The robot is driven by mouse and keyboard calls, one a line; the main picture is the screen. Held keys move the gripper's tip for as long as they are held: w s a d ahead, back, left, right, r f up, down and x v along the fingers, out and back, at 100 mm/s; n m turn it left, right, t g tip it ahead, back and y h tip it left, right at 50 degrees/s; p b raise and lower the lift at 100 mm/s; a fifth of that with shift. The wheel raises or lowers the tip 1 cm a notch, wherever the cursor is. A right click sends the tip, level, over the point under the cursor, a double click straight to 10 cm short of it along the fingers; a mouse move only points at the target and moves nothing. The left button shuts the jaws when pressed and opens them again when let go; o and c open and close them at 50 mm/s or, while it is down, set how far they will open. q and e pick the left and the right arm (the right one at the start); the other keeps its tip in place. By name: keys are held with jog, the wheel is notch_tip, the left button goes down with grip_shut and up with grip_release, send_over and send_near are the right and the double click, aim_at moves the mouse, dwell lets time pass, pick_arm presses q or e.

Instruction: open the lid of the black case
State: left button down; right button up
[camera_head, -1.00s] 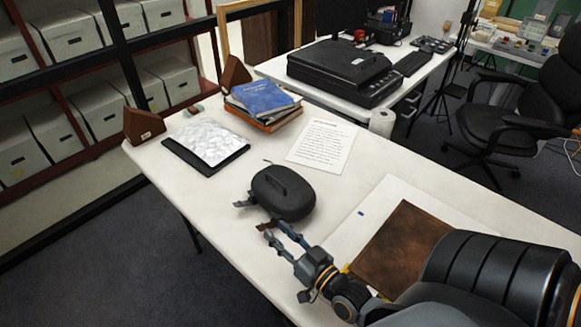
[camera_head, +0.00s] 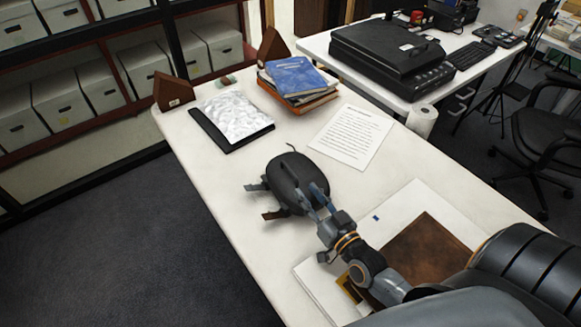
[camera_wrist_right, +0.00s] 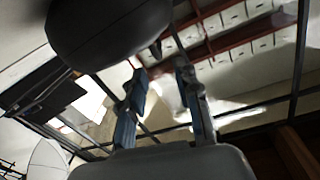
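The black case (camera_head: 287,179) is a rounded, dark oval on the white table, with short straps or tabs at its left and front. The fingers partly cover that side, and contact cannot be told. In the right wrist view, the case (camera_wrist_right: 105,28) fills the upper left, beyond the open fingers (camera_wrist_right: 160,85), with nothing between them. My left gripper is not in view.
A printed sheet (camera_head: 352,138), stacked books (camera_head: 293,78) and a silvery sheet on a dark folder (camera_head: 232,117) lie farther back on the table (camera_head: 220,190). A brown board (camera_head: 425,255) lies under my right arm. The table is clear left of the case.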

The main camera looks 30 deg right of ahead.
aim_at(285, 164)
jog(key=w, duration=1)
jog(key=shift+w+a+p, duration=0.1)
jog(key=shift+a+p, duration=0.1)
jog(key=shift+p, duration=0.2)
grip_shut()
